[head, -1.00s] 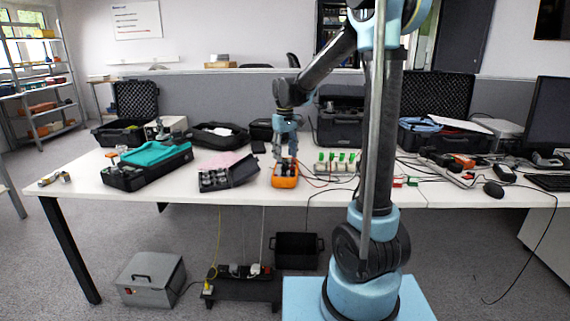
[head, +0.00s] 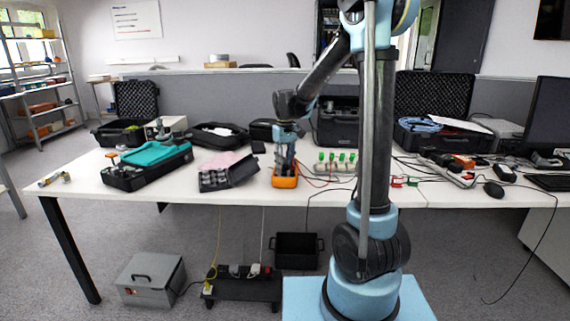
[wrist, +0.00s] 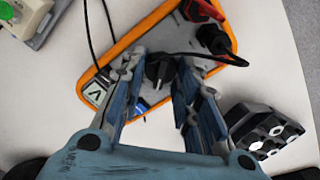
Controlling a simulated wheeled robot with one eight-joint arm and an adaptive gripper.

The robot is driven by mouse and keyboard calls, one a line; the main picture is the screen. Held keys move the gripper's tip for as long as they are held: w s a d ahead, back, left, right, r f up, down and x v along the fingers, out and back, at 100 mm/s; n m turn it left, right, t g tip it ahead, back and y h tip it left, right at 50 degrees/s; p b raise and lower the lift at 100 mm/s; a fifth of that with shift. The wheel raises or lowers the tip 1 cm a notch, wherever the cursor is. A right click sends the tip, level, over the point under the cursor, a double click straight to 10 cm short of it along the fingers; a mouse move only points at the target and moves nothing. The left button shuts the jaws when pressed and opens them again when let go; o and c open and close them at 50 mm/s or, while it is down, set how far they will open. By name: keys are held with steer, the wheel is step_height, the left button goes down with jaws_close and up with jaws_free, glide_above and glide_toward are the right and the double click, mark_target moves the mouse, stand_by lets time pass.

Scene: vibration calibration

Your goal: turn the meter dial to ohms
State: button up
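The orange-rimmed meter (head: 285,181) lies on the white table, in front of the middle of the bench. In the wrist view the meter's orange rim (wrist: 125,42) runs diagonally, and its black dial (wrist: 159,71) sits between my fingers. A small display (wrist: 94,92) shows at the left end of the meter. My gripper (wrist: 160,66) is open, one finger on each side of the dial, with small gaps visible. In the head view my gripper (head: 284,166) points down over the meter and hides part of it. The dial's markings are not readable.
Black and red plugs with leads (wrist: 212,38) are at the meter's far end, and a black cable passes close to the dial. A black open box (head: 228,174) stands just left of the meter. A board with green parts (head: 336,163) lies to the right.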

steer(key=shift+m, duration=0.3)
steer(key=m, duration=0.3)
steer(key=shift+d+m, duration=0.1)
steer(key=shift+m, duration=1.9)
steer(key=o, duration=1.1)
steer(key=shift+c, duration=0.2)
step_height(320, 180, up, 12)
steer(key=shift+w, duration=0.1)
